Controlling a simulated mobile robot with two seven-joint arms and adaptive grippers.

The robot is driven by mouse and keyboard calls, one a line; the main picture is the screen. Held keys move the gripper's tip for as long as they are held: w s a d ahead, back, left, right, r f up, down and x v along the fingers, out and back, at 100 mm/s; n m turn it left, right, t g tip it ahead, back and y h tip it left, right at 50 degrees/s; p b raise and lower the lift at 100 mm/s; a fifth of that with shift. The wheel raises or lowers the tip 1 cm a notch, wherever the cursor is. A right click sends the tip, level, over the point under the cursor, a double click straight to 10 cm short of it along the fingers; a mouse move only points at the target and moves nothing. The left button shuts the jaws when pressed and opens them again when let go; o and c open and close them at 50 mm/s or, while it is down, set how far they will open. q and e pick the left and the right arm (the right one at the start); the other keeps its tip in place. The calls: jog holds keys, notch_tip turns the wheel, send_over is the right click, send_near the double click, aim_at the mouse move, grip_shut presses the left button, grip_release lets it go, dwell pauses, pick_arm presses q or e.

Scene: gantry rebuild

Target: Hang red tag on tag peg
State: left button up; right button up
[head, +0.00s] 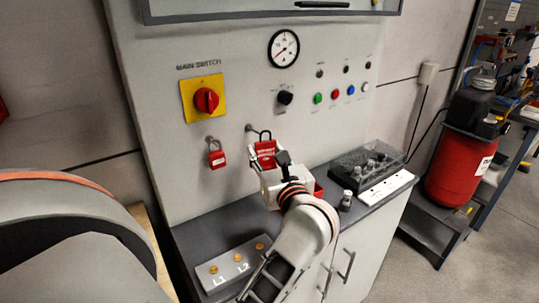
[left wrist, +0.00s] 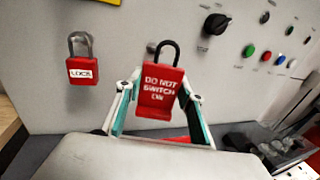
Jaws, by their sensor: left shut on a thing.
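The red tag (head: 265,149) has a black loop on top and stands upright in front of the grey panel. In the left wrist view the red tag (left wrist: 160,92) reads "DO NOT SWITCH ON". My left gripper (head: 268,163) is shut on it, with one finger at each side; the wrist view also shows the gripper (left wrist: 160,108). The tag peg (head: 248,127) sticks out of the panel just left of the loop in the head view. My right gripper is not in view.
A red padlock (head: 217,159) hangs on the panel left of the tag. Above are the main switch (head: 206,100), a gauge (head: 284,48) and several buttons. The counter below holds a plate marked L1, L2 (head: 228,268) and a dark clear-lidded box (head: 366,168).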

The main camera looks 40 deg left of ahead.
aim_at(252, 141)
pick_arm(q)
jog(key=shift+w+a+f, duration=0.1)
jog(key=shift+w+a, duration=0.15)
jog(key=shift+a, duration=0.65)
jog(key=shift+w+a, duration=0.25)
jog(key=shift+a, duration=0.65)
jog(key=shift+w+a+f+b, duration=0.2)
jog(key=shift+a+f+b, duration=0.15)
jog(key=shift+a+f, duration=0.15)
jog(key=shift+r, duration=0.1)
jog(key=o, duration=1.3)
jog(key=shift+v, duration=3.8)
